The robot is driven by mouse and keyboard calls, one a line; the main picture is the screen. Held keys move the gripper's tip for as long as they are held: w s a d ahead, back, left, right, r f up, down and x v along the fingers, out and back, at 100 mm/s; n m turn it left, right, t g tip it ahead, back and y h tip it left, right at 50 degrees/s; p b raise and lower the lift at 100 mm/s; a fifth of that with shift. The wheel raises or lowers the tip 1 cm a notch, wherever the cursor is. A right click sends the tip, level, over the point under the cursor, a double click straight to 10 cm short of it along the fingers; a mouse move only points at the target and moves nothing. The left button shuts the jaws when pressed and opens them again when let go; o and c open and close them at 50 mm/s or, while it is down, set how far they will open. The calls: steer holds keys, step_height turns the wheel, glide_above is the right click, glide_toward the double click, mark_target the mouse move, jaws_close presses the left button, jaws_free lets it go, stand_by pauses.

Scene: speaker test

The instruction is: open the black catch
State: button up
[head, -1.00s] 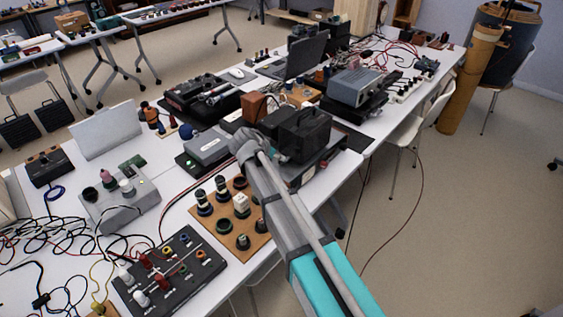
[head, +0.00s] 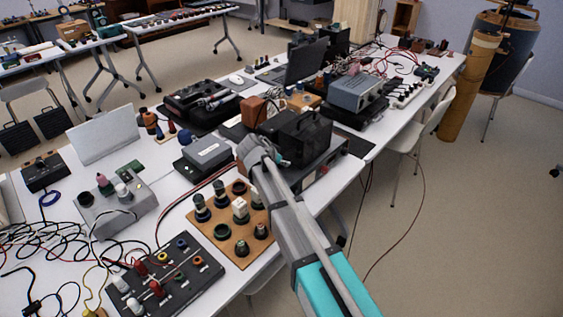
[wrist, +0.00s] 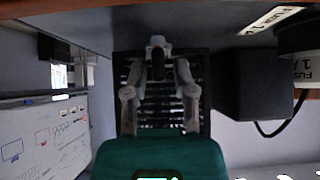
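The black catch (wrist: 157,64) seems to be the small dark upright piece in the middle of the wrist view, below a pale grey fitting. My gripper (wrist: 158,72) is open, with one grey finger on each side of it and gaps between. I cannot tell whether either finger touches it. A black slotted panel (wrist: 158,116) lies behind the fingers. In the head view my arm reaches to the black box (head: 303,134) on the long table; its own links mostly hide the gripper, and the catch cannot be made out.
A wooden board with knobs (head: 220,234) and a black panel with terminals (head: 185,284) lie nearer on the table. A grey box (head: 207,152) stands left of my arm. A dark block (wrist: 248,84) with a cable is right of my gripper. Floor to the right is mostly clear.

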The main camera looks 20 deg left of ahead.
jaws_close()
steer(key=shift+w+a, duration=0.1)
steer(key=shift+a, duration=0.05)
